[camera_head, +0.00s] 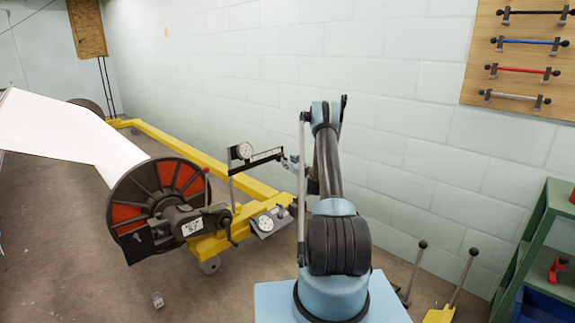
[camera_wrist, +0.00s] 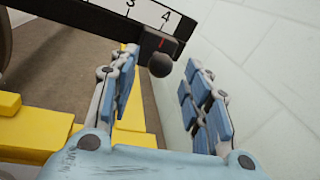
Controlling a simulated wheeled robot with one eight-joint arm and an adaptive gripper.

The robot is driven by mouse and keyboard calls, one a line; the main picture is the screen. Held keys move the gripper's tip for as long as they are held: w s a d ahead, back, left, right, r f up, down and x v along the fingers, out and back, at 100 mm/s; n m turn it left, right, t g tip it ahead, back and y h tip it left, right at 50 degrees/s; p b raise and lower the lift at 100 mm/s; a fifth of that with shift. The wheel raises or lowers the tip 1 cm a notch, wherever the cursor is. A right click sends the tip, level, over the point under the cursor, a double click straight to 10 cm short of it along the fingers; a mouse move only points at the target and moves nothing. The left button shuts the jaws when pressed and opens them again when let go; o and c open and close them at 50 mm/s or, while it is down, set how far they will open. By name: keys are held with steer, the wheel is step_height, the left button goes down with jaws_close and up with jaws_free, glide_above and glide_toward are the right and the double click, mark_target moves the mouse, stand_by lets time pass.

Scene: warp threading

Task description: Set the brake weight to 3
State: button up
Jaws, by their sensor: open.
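My gripper (camera_wrist: 160,85) is open, with one blue-padded finger to each side of the knob in the picture; no contact shows. In the head view the scale beam (camera_head: 266,156) runs right from a post, and my gripper there is small and partly hidden by my arm.
The yellow frame (camera_head: 175,145) and the large warp reel (camera_head: 155,195) lie left. The white block wall (camera_wrist: 265,60) is close on the right.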

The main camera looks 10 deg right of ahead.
steer(key=shift+w+a, duration=0.3)
steer(key=shift+w, duration=0.35)
steer(key=shift+c, duration=0.3)
jaws_close()
steer(key=s+a, duration=0.1)
steer(key=a, duration=0.1)
steer(key=s+a, duration=0.2)
steer(key=shift+s, duration=0.1)
steer(key=shift+o, duration=0.3)
jaws_free()
steer(key=v, duration=1.2)
